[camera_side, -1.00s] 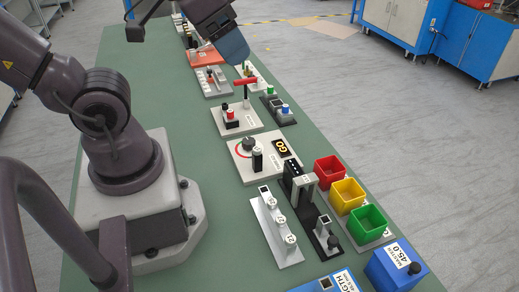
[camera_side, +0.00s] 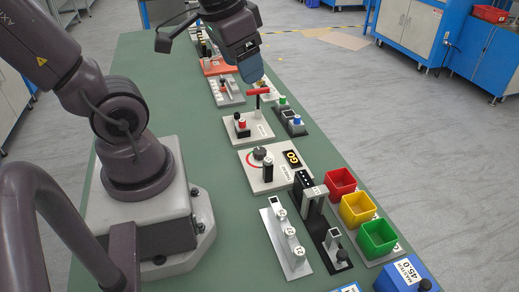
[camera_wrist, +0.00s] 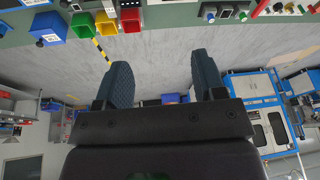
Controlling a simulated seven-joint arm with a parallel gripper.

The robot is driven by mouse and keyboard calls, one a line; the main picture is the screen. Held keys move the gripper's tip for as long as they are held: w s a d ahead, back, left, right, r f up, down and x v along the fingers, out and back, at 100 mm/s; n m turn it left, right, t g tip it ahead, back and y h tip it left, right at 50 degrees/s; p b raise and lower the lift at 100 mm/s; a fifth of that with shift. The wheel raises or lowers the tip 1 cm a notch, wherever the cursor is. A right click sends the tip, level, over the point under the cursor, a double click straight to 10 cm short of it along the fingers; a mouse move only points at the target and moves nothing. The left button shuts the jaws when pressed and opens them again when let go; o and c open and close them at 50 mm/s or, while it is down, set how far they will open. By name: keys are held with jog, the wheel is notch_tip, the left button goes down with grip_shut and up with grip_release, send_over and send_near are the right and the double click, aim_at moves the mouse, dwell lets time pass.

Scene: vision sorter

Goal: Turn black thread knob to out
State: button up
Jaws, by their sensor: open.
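A black knob (camera_side: 260,153) with a red arc around its left side stands on a pale board (camera_side: 252,184), beside a dark "GO" display (camera_side: 292,158). I take it for the thread knob. A black post with a light top (camera_side: 268,170) stands just in front of it. My gripper (camera_side: 248,72) is higher and farther back along the bench, above the red T-handle, and apart from the knob. In the wrist view my gripper (camera_wrist: 160,62) shows two blue-grey fingers spread with nothing between them. I cannot make out the knob in that view.
A red T-handle (camera_side: 258,91) rises from a board below my gripper. Red (camera_side: 341,182), yellow (camera_side: 358,209) and green (camera_side: 378,238) bins and a dark frame (camera_side: 313,205) stand nearer the camera. Green bench top (camera_side: 190,110) is clear left of the boards.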

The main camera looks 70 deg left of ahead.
jog(key=w+a+f+m+g, duration=0.1)
jog(key=a+f+g, duration=0.2)
jog(key=a+f, duration=0.2)
jog(key=m+h, duration=0.1)
jog(key=m, duration=2.4)
send_over(259, 152)
notch_tip(259, 152, down, 12)
jog(key=shift+g, duration=0.3)
notch_tip(259, 152, down, 12)
jog(key=shift+f, duration=0.25)
jog(key=c, duration=0.9)
